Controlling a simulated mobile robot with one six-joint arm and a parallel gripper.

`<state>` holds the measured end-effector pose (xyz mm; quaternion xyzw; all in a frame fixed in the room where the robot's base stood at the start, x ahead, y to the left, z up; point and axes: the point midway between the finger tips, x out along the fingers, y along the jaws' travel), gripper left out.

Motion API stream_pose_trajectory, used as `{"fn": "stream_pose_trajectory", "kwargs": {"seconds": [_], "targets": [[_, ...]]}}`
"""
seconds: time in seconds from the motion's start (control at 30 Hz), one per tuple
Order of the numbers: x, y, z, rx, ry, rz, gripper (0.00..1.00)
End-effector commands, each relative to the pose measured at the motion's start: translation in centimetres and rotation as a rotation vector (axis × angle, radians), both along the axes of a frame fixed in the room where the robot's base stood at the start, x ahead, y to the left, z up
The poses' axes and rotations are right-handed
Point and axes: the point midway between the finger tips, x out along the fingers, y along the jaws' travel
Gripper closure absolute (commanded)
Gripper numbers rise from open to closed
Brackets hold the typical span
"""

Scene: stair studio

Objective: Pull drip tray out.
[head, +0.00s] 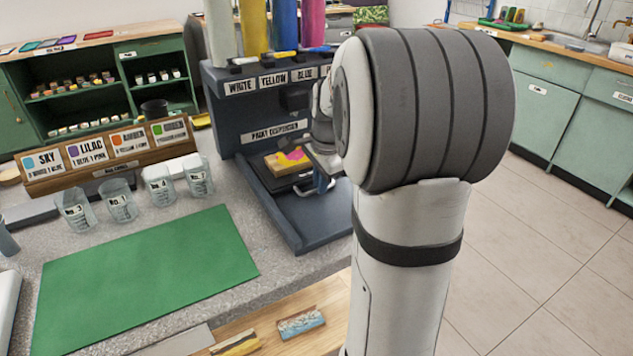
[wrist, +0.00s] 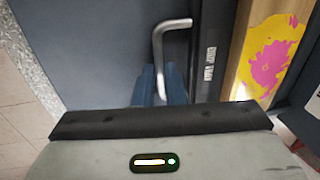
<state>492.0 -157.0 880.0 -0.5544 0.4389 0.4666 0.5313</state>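The paint dispenser (head: 275,105) is a dark blue-grey unit with a flat base (head: 310,220) on the counter. The black drip tray (head: 285,180) sits low at its front, with a yellow block marked with pink (head: 288,160) on top. In the wrist view the tray's lettered front (wrist: 207,65) and the yellow block (wrist: 270,50) show at the right. A bent metal handle (wrist: 160,45) stands out from the tray front. My gripper (wrist: 160,88) has its blue fingers on both sides of the handle, seemingly closed on it. It also shows in the head view (head: 318,186), partly hidden by my arm.
Several clear cups (head: 120,205) stand left of the dispenser, behind a green mat (head: 145,275). A wooden label rack (head: 105,155) is behind them. Two small painted pieces lie on the wood at the front (head: 300,322). The dispenser base before the handle is bare.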

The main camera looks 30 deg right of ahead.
Motion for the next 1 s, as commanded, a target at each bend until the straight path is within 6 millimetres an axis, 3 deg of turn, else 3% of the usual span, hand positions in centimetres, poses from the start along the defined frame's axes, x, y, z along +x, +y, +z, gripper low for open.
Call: {"fn": "stream_pose_trajectory", "kwargs": {"seconds": [0.13,0.5,0.53,0.67,0.87,1.0], "targets": [[0.0,0.0,0.0,0.0,0.0,0.0,1.0],[0.0,-0.1,0.0,0.0,0.0,-0.001,1.0],[0.0,1.4,0.0,0.0,0.0,0.003,1.0],[-0.4,0.2,0.0,0.002,0.0,-0.004,1.0],[-2.7,-0.3,0.0,-0.001,0.0,-0.007,1.0],[-5.5,-0.6,0.1,-0.004,-0.002,-0.009,1.0]]}}
